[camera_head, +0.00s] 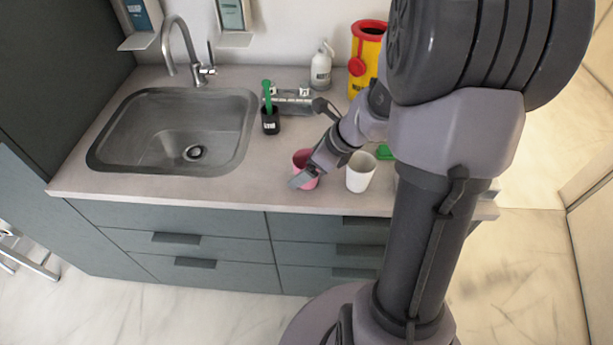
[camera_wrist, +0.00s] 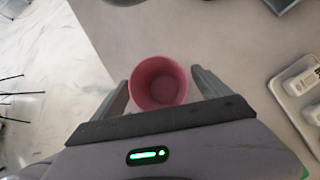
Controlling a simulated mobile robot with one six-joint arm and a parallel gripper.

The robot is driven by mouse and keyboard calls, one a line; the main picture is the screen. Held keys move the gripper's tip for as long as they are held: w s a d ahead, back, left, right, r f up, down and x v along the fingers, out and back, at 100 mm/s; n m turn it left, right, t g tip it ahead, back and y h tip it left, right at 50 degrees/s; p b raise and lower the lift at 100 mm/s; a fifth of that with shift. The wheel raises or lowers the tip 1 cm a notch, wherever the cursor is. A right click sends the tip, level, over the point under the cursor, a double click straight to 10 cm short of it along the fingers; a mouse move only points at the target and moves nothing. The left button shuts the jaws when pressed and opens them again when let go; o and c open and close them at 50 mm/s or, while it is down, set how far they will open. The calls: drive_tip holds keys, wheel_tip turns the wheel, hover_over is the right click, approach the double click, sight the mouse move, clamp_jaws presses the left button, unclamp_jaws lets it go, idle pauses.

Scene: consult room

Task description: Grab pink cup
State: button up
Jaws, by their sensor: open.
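The pink cup (camera_head: 303,160) stands on the counter near its front edge, to the right of the sink. In the head view, my gripper (camera_head: 302,181) is at the cup and hides part of it. In the wrist view, the cup (camera_wrist: 159,83) is upright and empty, seen from above. My gripper (camera_wrist: 160,93) is open, with one finger on each side of the cup.
A white cup (camera_head: 360,172) stands just right of the pink cup. Behind are a black holder (camera_head: 270,123) with a green-handled item, a tray (camera_head: 290,103), a white pump bottle (camera_head: 321,68) and a yellow bin (camera_head: 362,62). The sink (camera_head: 170,130) is to the left.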

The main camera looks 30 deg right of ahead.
sight(307, 156)
drive_tip(key=shift+r, duration=0.1)
drive_tip(key=c, duration=1.5)
drive_tip(key=shift+r, duration=0.1)
drive_tip(key=shift+r+p, duration=1.2)
drive_tip(key=shift+r, duration=0.2)
drive_tip(key=s+d+p, duration=0.1)
drive_tip(key=s, duration=0.4)
drive_tip(key=s+d+r+p, duration=0.1)
drive_tip(key=s, duration=0.4)
drive_tip(key=s+d+r, duration=0.1)
drive_tip(key=s, duration=0.4)
drive_tip(key=shift+s+p, duration=0.35)
drive_tip(key=shift+p, duration=0.05)
